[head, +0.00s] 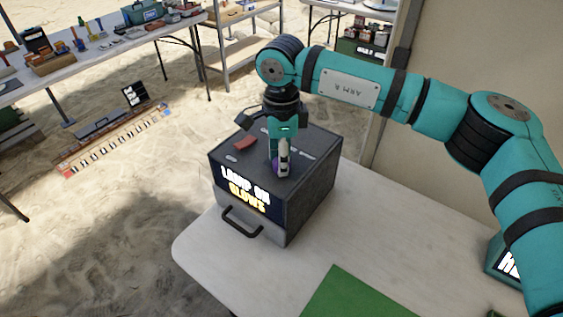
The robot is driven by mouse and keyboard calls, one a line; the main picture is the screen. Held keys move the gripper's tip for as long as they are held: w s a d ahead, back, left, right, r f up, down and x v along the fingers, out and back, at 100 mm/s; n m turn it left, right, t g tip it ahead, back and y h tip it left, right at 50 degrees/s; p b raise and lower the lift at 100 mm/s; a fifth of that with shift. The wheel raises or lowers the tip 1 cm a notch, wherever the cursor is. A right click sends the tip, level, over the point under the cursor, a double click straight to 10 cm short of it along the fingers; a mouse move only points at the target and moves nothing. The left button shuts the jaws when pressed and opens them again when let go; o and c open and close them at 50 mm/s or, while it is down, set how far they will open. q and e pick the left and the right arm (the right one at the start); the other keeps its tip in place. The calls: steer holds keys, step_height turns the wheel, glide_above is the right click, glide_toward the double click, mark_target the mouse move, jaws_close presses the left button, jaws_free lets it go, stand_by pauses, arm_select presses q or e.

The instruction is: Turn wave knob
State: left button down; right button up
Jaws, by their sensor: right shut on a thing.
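A dark grey box (311,204) with a front handle and a lit panel (247,191) of white and yellow letters stands on the white table. My right gripper (281,172) points down onto the top of the box, near its front edge. Its fingers are shut on a small purple knob (274,164), which they mostly hide. I cannot tell which way the knob is turned. A red piece (245,143) and small light marks lie on the box top beside the gripper. My left gripper is not in view.
The white table (385,240) is clear to the right of the box. A green mat (355,295) lies at the front. A teal box (505,262) is partly hidden behind my right arm. Tables with tools stand on sand at the back left.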

steer(key=shift+r+n, duration=0.1)
steer(key=shift+n, duration=0.3)
steer(key=o, duration=1.1)
steer(key=shift+o, duration=0.2)
step_height(320, 180, up, 12)
